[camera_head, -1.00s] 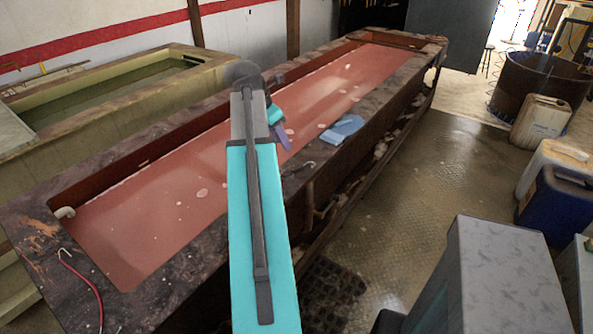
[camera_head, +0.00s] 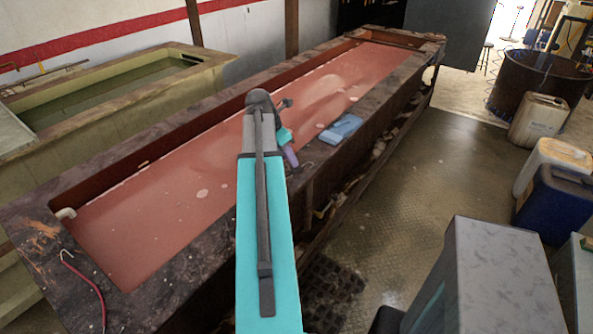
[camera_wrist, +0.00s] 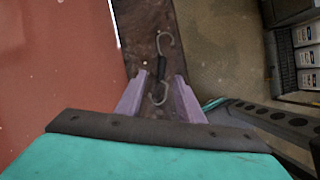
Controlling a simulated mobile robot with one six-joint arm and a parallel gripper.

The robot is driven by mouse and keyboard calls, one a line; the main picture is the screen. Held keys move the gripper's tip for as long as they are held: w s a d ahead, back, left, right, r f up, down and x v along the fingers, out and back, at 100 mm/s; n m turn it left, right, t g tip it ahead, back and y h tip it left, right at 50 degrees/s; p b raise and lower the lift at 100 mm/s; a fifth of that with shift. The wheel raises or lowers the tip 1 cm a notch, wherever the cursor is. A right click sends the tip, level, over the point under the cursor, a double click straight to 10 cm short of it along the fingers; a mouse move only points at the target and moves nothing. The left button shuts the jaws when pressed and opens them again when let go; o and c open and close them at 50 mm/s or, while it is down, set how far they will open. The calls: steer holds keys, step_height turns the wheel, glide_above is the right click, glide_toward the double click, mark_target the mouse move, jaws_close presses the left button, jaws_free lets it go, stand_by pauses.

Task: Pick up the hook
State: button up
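The hook (camera_wrist: 159,62) is a thin metal S-shape with a dark middle section. In the wrist view it lies on the dark, stained ledge of the tank, lengthwise away from me. My gripper (camera_wrist: 160,76) is open, with one purple finger on each side of the hook's near part. I cannot tell whether the fingers touch the ledge or hover over it. In the head view my gripper (camera_head: 291,158) is over the right-hand rim of the long tank, and the hook is barely discernible beside it.
The long tank (camera_head: 30,215) holds red liquid left of the ledge. A folded blue cloth (camera_head: 341,128) lies farther along the rim. A red-handled hook (camera_head: 88,283) rests at the near left corner. Open floor (camera_head: 410,190) is on the right.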

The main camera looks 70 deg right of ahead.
mark_target(296, 169)
steer(key=shift+f, duration=0.1)
stand_by(0.3)
steer(key=shift+p+x, duration=0.8)
steer(key=shift+x, duration=0.4)
steer(key=shift+p+x, duration=0.3)
steer(key=shift+x, duration=1.05)
steer(key=shift+s, duration=0.2)
jaws_close()
